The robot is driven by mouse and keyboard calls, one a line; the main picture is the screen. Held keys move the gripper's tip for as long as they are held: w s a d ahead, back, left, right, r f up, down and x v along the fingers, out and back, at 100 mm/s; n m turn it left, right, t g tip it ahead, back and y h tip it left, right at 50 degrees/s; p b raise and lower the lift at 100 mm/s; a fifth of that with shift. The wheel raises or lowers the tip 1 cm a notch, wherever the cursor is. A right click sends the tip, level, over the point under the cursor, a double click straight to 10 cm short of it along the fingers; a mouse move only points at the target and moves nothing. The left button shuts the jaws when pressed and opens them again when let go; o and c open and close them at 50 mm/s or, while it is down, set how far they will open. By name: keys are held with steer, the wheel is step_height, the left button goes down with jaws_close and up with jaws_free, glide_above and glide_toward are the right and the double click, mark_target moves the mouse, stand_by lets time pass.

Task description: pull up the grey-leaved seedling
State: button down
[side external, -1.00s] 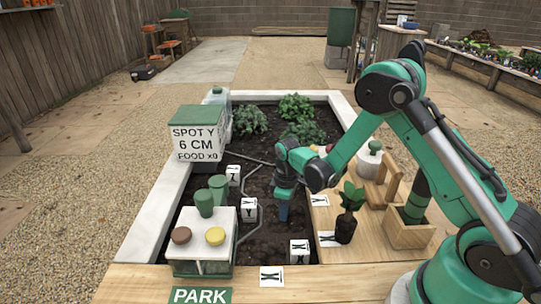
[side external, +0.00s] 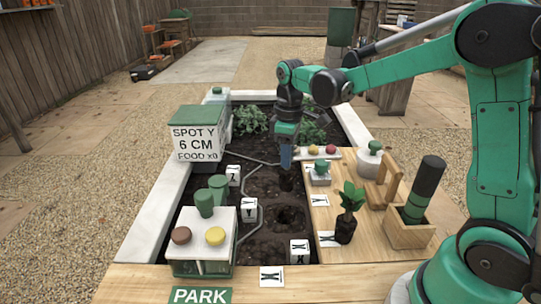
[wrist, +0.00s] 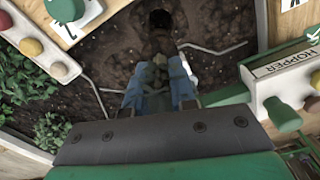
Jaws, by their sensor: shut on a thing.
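My gripper (side external: 286,157) is above the dark soil in the bed, fingers pointing down. In the wrist view its blue fingers (wrist: 158,92) are closed around a grey-green leafy seedling (wrist: 155,74). A dark shape (side external: 286,182) shows just under the fingertips in the side view; I cannot tell if it is the seedling's root plug or a mark in the soil. A round hole (side external: 290,217) with a loose rim is in the soil nearer the camera. A dark hole (wrist: 160,20) also shows in the wrist view.
A green-leaved plant in a dark pot (side external: 346,229) stands on the wooden ledge at right. The Y block (side external: 249,210), Z block (side external: 233,175) and X block (side external: 299,251) stand in the bed beside a grey pipe. A lidded box (side external: 197,140) stands at left.

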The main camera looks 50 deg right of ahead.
step_height(320, 180, up, 4)
steer(key=shift+r, duration=0.1)
steer(key=shift+f, duration=3.7)
